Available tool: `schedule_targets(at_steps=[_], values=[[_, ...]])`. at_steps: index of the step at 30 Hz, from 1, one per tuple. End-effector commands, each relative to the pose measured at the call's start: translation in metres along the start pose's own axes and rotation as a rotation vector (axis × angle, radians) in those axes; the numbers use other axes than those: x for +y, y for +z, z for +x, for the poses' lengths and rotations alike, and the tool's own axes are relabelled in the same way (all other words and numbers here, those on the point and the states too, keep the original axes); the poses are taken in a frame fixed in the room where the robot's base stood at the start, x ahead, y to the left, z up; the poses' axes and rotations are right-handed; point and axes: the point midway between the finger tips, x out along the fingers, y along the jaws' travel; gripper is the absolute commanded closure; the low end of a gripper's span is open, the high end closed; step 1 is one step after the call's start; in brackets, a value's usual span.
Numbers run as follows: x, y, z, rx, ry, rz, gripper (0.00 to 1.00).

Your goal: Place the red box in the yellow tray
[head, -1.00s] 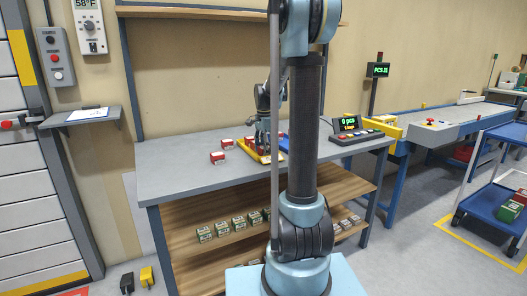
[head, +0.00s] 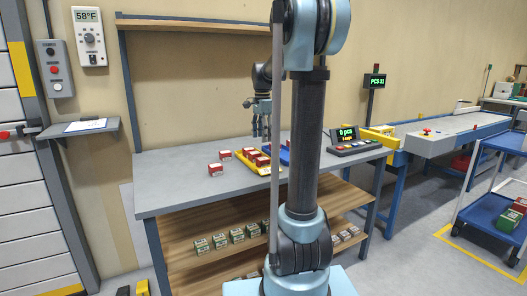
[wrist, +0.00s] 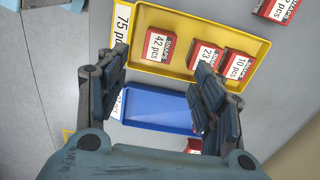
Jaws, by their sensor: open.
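The yellow tray (head: 243,161) lies on the grey workbench. Three red boxes with white labels stand in it: one marked 42 pcs (wrist: 160,46), one marked 23 (wrist: 207,57) and one marked 10 pcs (wrist: 237,66). Two more red boxes lie on the bench left of the tray, one nearer (head: 215,169) and one farther (head: 225,155). My gripper (head: 261,136) is open and empty above the trays. In the wrist view its fingers (wrist: 160,92) are spread over the blue tray and the yellow tray's edge.
The blue tray (wrist: 160,108) lies beside the yellow one. A red patch (wrist: 194,145) shows near its edge, mostly hidden by my gripper. A counter display with buttons (head: 352,146) stands on the bench at right. The bench's left part is clear.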

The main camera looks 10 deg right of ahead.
Motion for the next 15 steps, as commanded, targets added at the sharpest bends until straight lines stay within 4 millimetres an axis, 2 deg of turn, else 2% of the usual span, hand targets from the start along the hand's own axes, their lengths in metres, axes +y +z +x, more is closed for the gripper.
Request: schedule_targets(at_steps=[5, 15], values=[[0.024, 0.008, 0.0, 0.004, -0.01, -0.071, 0.39], [0.122, 0.04, 0.024, 0.032, -0.055, -0.4, 0.39]])
